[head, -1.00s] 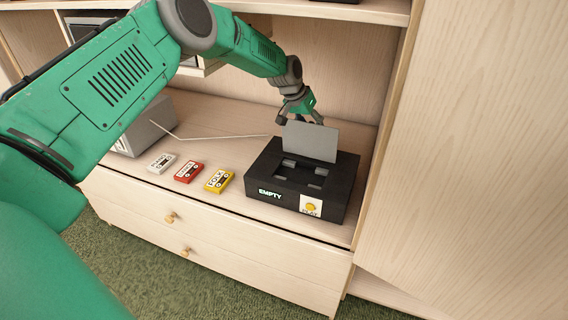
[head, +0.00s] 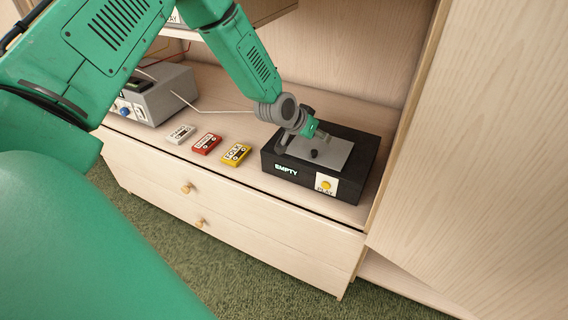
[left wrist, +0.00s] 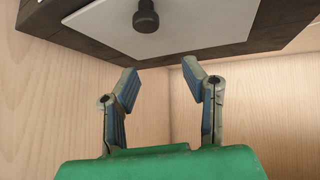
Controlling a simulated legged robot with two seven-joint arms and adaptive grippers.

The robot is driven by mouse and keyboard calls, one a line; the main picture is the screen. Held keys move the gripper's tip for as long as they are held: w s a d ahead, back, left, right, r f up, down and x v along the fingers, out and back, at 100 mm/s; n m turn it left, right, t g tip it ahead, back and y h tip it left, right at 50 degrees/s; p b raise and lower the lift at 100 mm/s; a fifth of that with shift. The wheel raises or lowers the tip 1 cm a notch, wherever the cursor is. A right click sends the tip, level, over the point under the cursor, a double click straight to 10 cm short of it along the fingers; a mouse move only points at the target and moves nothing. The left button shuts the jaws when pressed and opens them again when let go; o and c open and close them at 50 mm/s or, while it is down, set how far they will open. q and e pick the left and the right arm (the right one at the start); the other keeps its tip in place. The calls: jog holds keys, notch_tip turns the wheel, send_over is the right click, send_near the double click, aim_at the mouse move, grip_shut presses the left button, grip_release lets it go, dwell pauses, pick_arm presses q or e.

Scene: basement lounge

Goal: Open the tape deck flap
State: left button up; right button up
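The black tape deck (head: 345,196) sits on the shelf top at the right, with a glowing "EMPTY" label and a yellow PLAY button (head: 326,184). Its grey flap (head: 335,153) lies flat over the top of the deck, and a black knob (head: 314,154) stands on it. In the left wrist view the flap (left wrist: 200,22) and knob (left wrist: 146,16) show at the top. My left gripper (head: 302,138) is over the flap's left rear part. Its fingers (left wrist: 160,78) are apart with nothing between them; whether they touch the flap I cannot tell. My right gripper is out of view.
White (head: 181,134), red (head: 206,143) and yellow (head: 236,154) cassettes lie left of the deck. A grey box (head: 160,95) with a cable stands further left. A tall wooden panel (head: 480,150) rises close on the right.

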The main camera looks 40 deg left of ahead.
aim_at(311, 154)
pick_arm(q)
jog(key=f+t+b, duration=0.1)
jog(key=b, duration=0.2)
jog(key=s+f+t+b, duration=0.1)
jog(key=f+t+b, duration=0.1)
jog(key=b, duration=0.1)
jog(key=s+f+t+b, duration=0.1)
jog(key=f+b, duration=0.1)
jog(key=b, duration=0.1)
jog(key=shift+d+f+m+t+y+b, duration=0.15)
jog(key=shift+d+m+t+y+b, duration=0.15)
jog(key=shift+m+y+b, duration=0.1)
jog(key=d+r+p+v, duration=0.1)
jog(key=p+v, duration=0.4)
jog(key=v, duration=0.8)
jog(key=s+f, duration=0.1)
jog(key=s+d+f+g+p, duration=0.1)
jog(key=s+f+g, duration=0.1)
jog(key=shift+s+d+f, duration=0.35)
jog(key=shift+s+d, duration=0.05)
